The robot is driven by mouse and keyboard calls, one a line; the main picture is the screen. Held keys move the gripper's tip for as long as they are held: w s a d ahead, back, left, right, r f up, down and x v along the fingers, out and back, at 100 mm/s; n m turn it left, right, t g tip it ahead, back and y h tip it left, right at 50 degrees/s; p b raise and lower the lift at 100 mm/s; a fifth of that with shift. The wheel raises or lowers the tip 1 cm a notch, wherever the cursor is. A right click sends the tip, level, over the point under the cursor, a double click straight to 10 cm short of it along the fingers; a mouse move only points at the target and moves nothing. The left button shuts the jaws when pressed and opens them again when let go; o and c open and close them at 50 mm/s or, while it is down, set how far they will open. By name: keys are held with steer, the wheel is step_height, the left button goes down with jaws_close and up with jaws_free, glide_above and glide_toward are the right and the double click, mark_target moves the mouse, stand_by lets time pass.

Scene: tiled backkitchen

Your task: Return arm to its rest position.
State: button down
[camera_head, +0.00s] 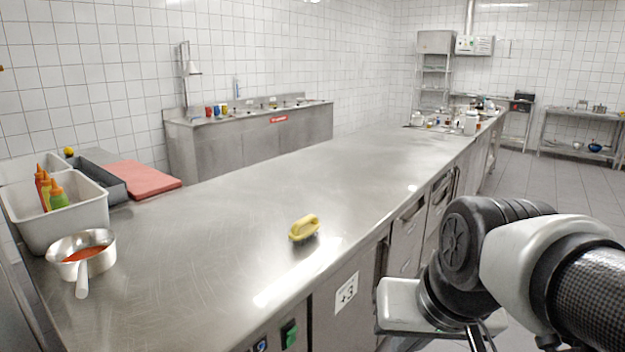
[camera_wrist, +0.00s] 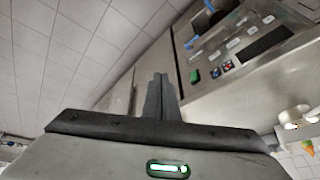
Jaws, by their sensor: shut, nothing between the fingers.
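My arm (camera_head: 540,262) is bent at the lower right of the head view, in front of the steel counter's front edge. In the wrist view my gripper (camera_wrist: 160,92) is shut, with its two fingers together and nothing between them. It is beside the counter's front, over the tiled floor, and touches nothing that I can see. In the head view my gripper is partly hidden by the arm and cut off by the lower picture edge.
The steel counter (camera_head: 215,225) carries a yellow-handled brush (camera_head: 304,228), a pan of red sauce (camera_head: 82,255), a white bin with bottles (camera_head: 75,222) and a red board (camera_head: 143,174). Its control panel (camera_wrist: 225,65) is close to my gripper. Floor on the right (camera_head: 545,190) is free.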

steer(key=s+d+r+p, duration=0.1)
steer(key=s+r+p, duration=0.2)
steer(key=r+p, duration=1.7)
steer(key=shift+d+r+n+h+p, duration=0.2)
steer(key=shift+r+n+h+p, duration=0.15)
steer(key=shift+r, duration=0.3)
steer(key=c, duration=2.5)
jaws_free()
